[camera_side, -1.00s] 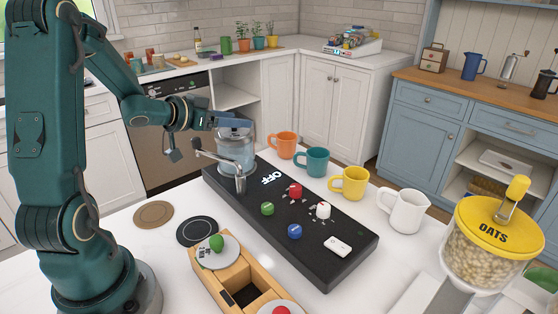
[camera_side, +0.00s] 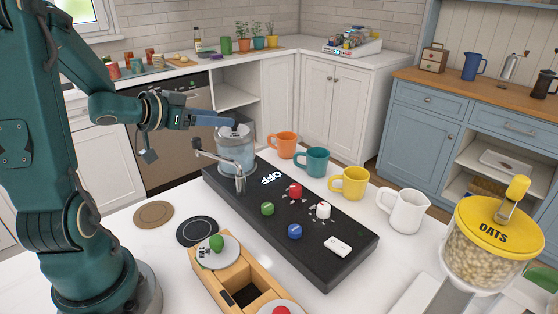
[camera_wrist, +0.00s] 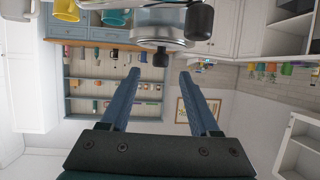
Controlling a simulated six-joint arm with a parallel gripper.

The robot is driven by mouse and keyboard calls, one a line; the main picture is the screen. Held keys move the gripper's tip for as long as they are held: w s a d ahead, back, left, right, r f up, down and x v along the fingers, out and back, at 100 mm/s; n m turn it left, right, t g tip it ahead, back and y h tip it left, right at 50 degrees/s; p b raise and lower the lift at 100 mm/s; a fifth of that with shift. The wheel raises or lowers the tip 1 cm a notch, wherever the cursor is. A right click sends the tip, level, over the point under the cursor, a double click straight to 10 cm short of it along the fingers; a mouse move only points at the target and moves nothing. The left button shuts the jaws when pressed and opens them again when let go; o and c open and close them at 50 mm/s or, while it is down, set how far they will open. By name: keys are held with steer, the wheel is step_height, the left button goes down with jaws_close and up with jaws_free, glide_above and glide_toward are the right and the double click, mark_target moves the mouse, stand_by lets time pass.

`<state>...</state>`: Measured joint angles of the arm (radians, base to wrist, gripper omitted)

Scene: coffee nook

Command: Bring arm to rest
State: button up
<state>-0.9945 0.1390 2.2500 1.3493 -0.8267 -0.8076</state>
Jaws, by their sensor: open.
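My gripper (camera_wrist: 160,75) is open and empty, its two blue fingers apart in the wrist view. In the side view my gripper (camera_side: 228,120) is level, to the left of the top of the clear water tank (camera_side: 236,152) on the black coffee station. I cannot tell there whether it touches the tank. In the wrist view the rounded clear vessel with a metal rim (camera_wrist: 160,30) and a black knob lies beyond the fingertips.
The black panel (camera_side: 330,262) carries red, green, blue and white knobs. Orange (camera_side: 283,145), teal (camera_side: 312,162) and yellow (camera_side: 348,183) mugs and a white pitcher (camera_side: 404,210) stand behind it. A wooden box (camera_side: 207,278) and the oats jar (camera_side: 492,245) stand in front and right.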

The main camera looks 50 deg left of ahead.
steer(key=shift+w+d+r, duration=0.1)
steer(key=shift+w+d, duration=0.1)
steer(key=shift+d, duration=0.2)
steer(key=w+d+r+m+t+y, duration=0.1)
steer(key=d+r+t, duration=0.1)
steer(key=d+r, duration=0.9)
steer(key=s+d+f+g+h, duration=0.1)
steer(key=s+d+f+g, duration=0.3)
steer(key=s+f+g, duration=0.1)
steer(key=s+d+f+g+h, duration=0.1)
steer(key=s+d+f+g, duration=0.3)
steer(key=s, duration=0.6)
step_height(320, 180, down, 3)
steer(key=shift+s+d+r+g, duration=0.15)
steer(key=shift+s+d+g, duration=0.15)
steer(key=shift+g, duration=0.1)
